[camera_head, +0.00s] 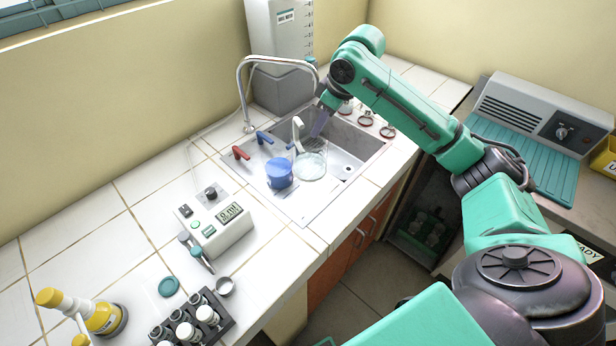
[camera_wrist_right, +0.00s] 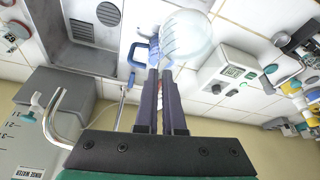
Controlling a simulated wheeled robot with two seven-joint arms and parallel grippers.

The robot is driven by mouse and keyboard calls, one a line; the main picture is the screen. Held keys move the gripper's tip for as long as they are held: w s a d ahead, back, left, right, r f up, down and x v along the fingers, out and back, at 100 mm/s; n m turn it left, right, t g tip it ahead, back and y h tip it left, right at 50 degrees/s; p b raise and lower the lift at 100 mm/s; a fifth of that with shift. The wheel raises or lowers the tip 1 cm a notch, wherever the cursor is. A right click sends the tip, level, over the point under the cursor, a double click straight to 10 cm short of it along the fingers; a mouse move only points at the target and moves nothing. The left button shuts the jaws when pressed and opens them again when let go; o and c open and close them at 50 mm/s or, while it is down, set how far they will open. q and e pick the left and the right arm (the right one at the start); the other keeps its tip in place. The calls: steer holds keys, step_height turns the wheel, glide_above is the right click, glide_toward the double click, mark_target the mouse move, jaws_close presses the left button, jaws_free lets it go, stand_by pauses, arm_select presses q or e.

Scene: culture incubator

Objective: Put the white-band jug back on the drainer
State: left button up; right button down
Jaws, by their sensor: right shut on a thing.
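My right gripper (camera_head: 318,132) reaches over the sink from the right. Its fingers (camera_wrist_right: 161,100) are closed together at the clear jug (camera_head: 311,166), which also shows past the fingertips in the wrist view (camera_wrist_right: 187,35). A ribbed teal mat (camera_head: 556,178), which may be the drainer, lies on the right-hand counter. My left gripper is not in view.
A blue vessel (camera_head: 279,173) stands close left of the jug. A chrome tap (camera_head: 241,95) and red (camera_head: 240,153) and blue (camera_head: 263,137) handles line the sink (camera_head: 345,158). A rinse water tank (camera_head: 283,30) stands behind. A grey machine (camera_head: 535,108) borders the teal mat.

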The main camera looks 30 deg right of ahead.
step_height(320, 180, down, 14)
steer(key=p, duration=0.2)
steer(key=shift+f, duration=0.25)
steer(key=c, duration=1)
jaws_free()
steer(key=b+v, duration=0.1)
steer(key=v, duration=1.1)
steer(key=shift+b, duration=0.3)
